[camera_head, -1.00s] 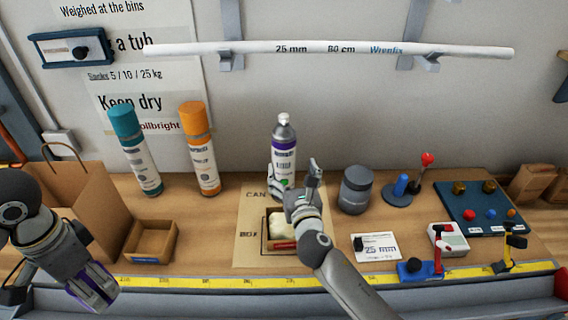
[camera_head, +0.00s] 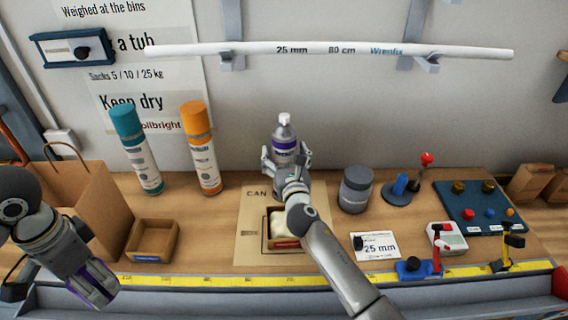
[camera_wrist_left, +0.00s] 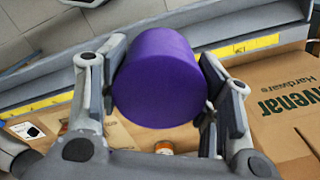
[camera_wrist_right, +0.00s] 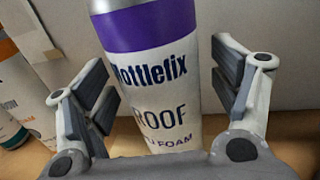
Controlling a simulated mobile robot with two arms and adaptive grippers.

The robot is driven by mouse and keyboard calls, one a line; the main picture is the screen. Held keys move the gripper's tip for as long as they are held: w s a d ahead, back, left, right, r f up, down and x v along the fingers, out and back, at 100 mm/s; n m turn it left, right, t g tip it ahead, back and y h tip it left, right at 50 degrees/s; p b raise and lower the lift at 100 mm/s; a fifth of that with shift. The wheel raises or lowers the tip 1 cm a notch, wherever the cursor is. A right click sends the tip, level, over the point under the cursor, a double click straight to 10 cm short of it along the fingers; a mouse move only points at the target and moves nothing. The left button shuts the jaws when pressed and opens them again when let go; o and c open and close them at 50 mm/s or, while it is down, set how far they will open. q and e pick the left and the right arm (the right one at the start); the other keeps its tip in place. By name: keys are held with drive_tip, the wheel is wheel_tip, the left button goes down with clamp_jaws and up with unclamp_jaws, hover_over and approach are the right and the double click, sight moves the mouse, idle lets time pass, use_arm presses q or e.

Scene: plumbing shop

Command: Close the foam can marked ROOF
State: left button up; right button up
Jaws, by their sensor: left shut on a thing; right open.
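The foam can (camera_head: 285,147) stands upright at the back of the bench, its white nozzle bare on top and a purple band below. In the right wrist view the can (camera_wrist_right: 155,85) reads ROOF. My right gripper (camera_head: 286,160) is open, its fingers on either side of the can, with gaps visible in the right wrist view. My left gripper (camera_head: 92,284) is shut on a purple cap (camera_wrist_left: 160,78) at the front left, over the bench's front edge. The cap also shows in the head view (camera_head: 98,278), partly hidden by the fingers.
A teal-capped can (camera_head: 136,150) and an orange-capped can (camera_head: 201,150) stand left of the ROOF can. A grey jar (camera_head: 355,190) stands to its right. A small open box (camera_head: 152,240) and a paper bag (camera_head: 75,205) are at left. A white pipe (camera_head: 330,49) hangs above.

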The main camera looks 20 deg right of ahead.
drive_tip(key=shift+w, duration=0.35)
drive_tip(key=c, duration=1.6)
drive_tip(key=shift+r, duration=0.15)
